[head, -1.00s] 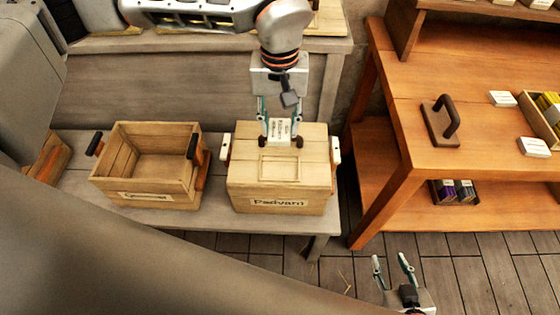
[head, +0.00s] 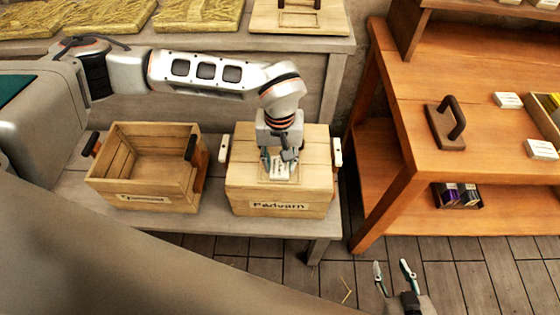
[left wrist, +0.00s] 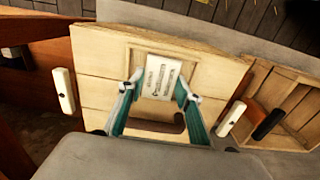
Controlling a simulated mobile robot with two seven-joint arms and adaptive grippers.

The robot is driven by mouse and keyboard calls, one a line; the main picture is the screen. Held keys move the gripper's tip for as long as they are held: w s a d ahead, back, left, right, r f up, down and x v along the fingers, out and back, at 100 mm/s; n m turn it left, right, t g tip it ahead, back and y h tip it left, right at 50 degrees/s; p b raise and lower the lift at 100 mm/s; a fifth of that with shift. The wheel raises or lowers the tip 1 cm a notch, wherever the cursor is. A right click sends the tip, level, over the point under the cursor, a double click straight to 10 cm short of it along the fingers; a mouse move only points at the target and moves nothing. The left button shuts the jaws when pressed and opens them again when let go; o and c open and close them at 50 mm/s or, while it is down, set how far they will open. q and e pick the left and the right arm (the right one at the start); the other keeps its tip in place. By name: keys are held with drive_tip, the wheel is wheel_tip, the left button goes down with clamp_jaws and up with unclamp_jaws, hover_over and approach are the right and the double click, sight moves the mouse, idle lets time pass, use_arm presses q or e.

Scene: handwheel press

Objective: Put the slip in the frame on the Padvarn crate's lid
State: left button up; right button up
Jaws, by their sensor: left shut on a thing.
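The Padvarn crate (head: 238,200) is a pale wooden box on the bench, its lid on and its name on the front label. The lid carries a shallow rectangular frame (head: 263,178), which also shows in the left wrist view (left wrist: 150,126). My left gripper (head: 279,162) is shut on a white printed slip (head: 281,174), over the frame. In the left wrist view the slip (left wrist: 162,78) lies between the fingertips, within the frame's outline and slightly turned. I cannot tell whether it touches the lid. My right gripper (head: 394,270) is open and empty, low over the floor.
An open, empty crate (head: 125,190) stands left of the Padvarn crate. An orange workbench (head: 405,110) on the right holds a handled block (head: 444,130) and white slips (head: 508,100). Straw-filled trays (head: 200,14) line the back shelf.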

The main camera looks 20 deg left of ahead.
sight(280, 167)
use_arm(q)
drive_tip(key=shift+r, duration=0.15)
drive_tip(key=shift+f, duration=0.2)
drive_tip(key=o, duration=1)
drive_tip(key=shift+r, duration=0.1)
wheel_tip(280, 167, up, 12)
drive_tip(key=p, duration=0.1)
drive_tip(key=shift+r, duration=0.1)
